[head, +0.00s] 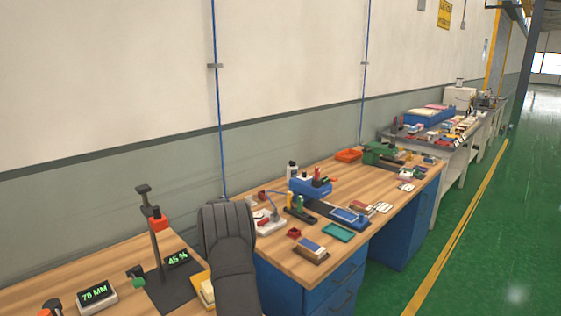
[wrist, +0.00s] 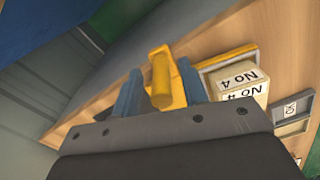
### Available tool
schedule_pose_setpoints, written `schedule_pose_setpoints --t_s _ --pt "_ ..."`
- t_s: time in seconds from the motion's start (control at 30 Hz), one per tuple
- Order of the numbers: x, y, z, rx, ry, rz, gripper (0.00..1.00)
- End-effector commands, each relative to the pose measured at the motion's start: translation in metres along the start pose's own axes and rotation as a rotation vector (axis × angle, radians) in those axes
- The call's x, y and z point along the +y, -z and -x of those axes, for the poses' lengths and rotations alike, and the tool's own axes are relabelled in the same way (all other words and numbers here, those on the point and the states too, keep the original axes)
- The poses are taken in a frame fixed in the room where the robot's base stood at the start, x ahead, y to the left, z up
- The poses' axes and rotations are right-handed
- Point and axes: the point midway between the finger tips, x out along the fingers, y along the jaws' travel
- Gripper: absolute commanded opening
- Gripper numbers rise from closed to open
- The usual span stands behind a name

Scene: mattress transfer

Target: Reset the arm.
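My gripper (wrist: 160,88) shows in the wrist view as two blue fingers standing apart. A yellow piece (wrist: 161,80) with a rounded top shows between them. I cannot tell whether the fingers press on it or only stand on either side. In the head view my dark arm stands over the bench, and the fingers are not visible there. A yellow-edged tray (wrist: 228,57) with cream blocks (wrist: 240,88) marked "NO 4" lies just right of the fingers. The tray (head: 201,277) also shows in the head view, partly hidden behind my arm.
A "76 MM" readout (head: 97,292) sits further left. Blue bins, trays and tools crowd the wooden bench (head: 345,172) to the right. The wall rises behind; the green aisle is clear.

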Motion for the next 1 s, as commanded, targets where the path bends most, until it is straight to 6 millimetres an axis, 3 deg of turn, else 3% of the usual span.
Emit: schedule_pose_setpoints --t_s 0.17,0.93,0.97,1.0 --pt "0.001 0.0 0.021 0.0 -0.003 0.0 0.4" --pt "0.001 0.0 0.174 -0.001 -0.007 0.0 0.4" --pt "0.0 0.0 0.173 0.0 -0.002 0.0 0.4" --pt "0.0 0.0 0.159 0.001 0.003 0.0 0.4"
